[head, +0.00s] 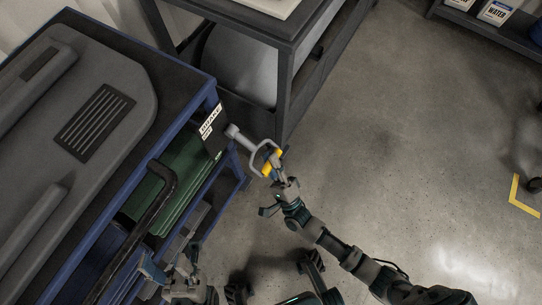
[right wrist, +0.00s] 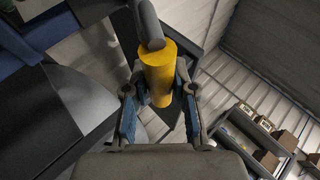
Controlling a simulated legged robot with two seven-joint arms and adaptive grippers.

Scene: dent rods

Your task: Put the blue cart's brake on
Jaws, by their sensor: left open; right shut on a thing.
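The blue cart (head: 190,112) fills the left of the head view. A white label (head: 211,121), which seems to read BRAKE, is at its near right corner. A grey brake lever (head: 240,138) sticks out beside the label and ends in a yellow grip. My right gripper (head: 275,165) is shut on this yellow grip. In the right wrist view the yellow grip (right wrist: 160,72) stands between the two fingers, with a grey bar above it. My left gripper (head: 170,266) is open and low, near the cart's black push handle (head: 147,222).
A grey moulded case (head: 95,120) lies on the cart's top, and a green box (head: 175,180) sits on a lower level. A dark workbench (head: 285,65) stands close behind the lever. Open concrete floor (head: 400,150) lies to the right.

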